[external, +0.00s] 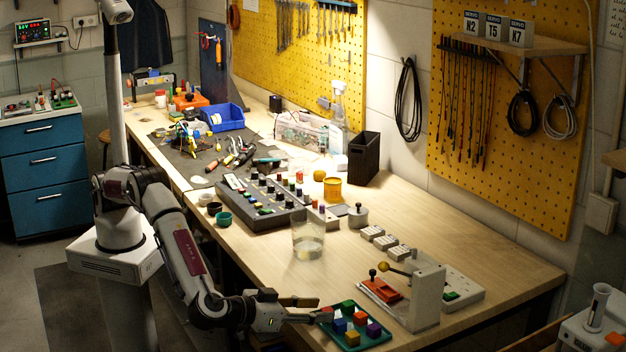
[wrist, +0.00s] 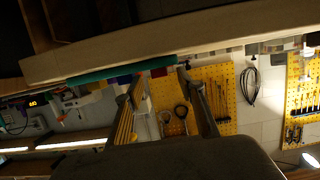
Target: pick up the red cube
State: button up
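The red cube (external: 327,314) sits at the left edge of a green tray (external: 381,340) near the bench's front edge. It is partly hidden by a fingertip of my gripper (external: 318,309). In the wrist view, a small red patch, likely the cube (wrist: 158,72), shows between the fingertips of my gripper (wrist: 158,78). The fingers are spread apart with space between them, and nothing is visibly held. The gripper points sideways at the tray from the left, low by the bench edge. Whether a finger touches the cube cannot be told.
A grey upright fixture (external: 427,298) stands right behind the tray. A glass (external: 308,240) stands further back.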

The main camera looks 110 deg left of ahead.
jog(key=shift+w+a+f, duration=0.15)
jog(key=shift+w+a, duration=0.25)
jog(key=shift+w, duration=0.05)
jog(key=c, duration=0.8)
